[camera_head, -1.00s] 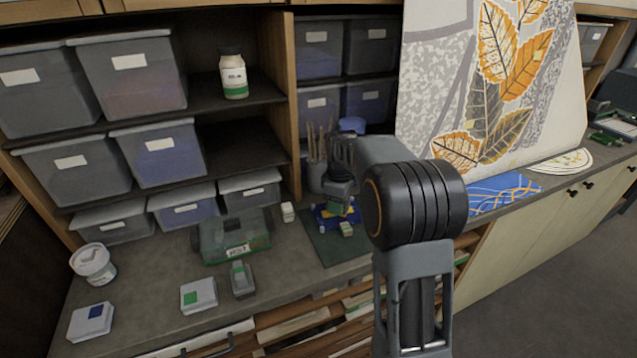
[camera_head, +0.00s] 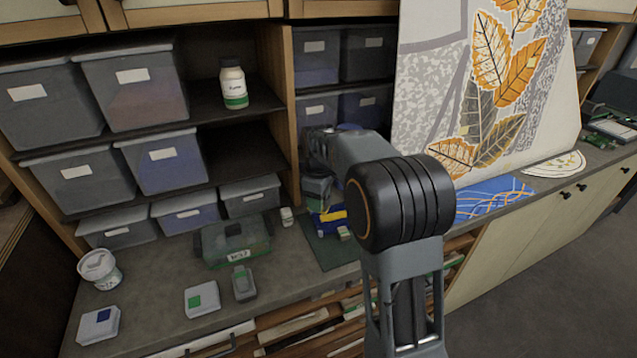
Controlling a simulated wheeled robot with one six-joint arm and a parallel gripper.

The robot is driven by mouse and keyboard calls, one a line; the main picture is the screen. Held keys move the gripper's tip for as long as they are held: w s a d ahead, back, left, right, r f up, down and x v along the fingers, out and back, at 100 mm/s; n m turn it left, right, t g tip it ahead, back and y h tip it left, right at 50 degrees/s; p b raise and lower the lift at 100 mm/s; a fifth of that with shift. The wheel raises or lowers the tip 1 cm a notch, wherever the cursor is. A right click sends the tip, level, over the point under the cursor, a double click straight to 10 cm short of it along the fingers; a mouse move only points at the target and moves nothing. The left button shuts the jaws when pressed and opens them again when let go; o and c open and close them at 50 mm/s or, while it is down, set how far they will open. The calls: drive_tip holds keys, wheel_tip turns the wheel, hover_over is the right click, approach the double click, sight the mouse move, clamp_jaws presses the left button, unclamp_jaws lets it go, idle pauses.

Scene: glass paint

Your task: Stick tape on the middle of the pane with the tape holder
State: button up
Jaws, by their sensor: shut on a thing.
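My gripper (camera_head: 318,200) is partly hidden by my arm and points down over a dark green mat (camera_head: 325,248) on the counter. It is shut on what looks like the tape holder, a small blue thing with yellow (camera_head: 324,221), just below its jaws. The exact grip is too small to make out. A blue pane with pale and orange curved lines (camera_head: 490,198) lies flat on the counter to the right of my arm. A tall panel with orange leaves (camera_head: 480,90) stands leaning behind it. I cannot tell which of these is the task's pane.
A green-grey lidded box (camera_head: 235,241), a small grey device (camera_head: 243,283), white boxes with green (camera_head: 201,299) and blue (camera_head: 98,324) labels, and a white tub (camera_head: 100,268) stand on the counter. Shelves of bins (camera_head: 165,160) rise behind. The front left counter has free room.

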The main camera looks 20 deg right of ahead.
drive_tip(key=shift+r+p, duration=1.2)
drive_tip(key=shift+r, duration=0.65)
